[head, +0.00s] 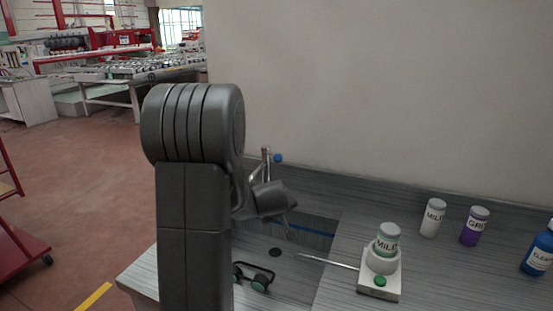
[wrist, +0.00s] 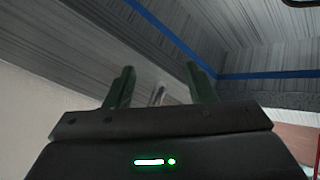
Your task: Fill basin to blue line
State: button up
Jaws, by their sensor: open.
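The basin (head: 320,240) is a grey sunken sink in the counter with a blue line (head: 305,228) along its inner wall. A dark drain (head: 275,252) shows in its floor, and I see no clear water surface. The blue line (wrist: 268,75) also shows in the wrist view.
To the right, a white device (head: 380,282) with a thin rod and green button holds a labelled jar (head: 387,238). A white jar (head: 433,218), purple jar (head: 475,226) and blue bottle (head: 540,252) stand on the counter.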

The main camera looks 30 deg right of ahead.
jog(key=d+r+m+t+h, duration=0.1)
jog(key=d+r+m+t, duration=0.3)
jog(key=r, duration=0.3)
jog(key=m+t+y, duration=0.1)
jog(key=m+t, duration=0.1)
jog(key=t, duration=0.4)
send_near(278, 159)
jog(key=x, duration=0.6)
jog(key=p+x, duration=0.1)
jog(key=x, duration=0.6)
jog(key=shift+w+d+f, duration=0.15)
jog(key=shift+w+f, duration=0.05)
grip_shut()
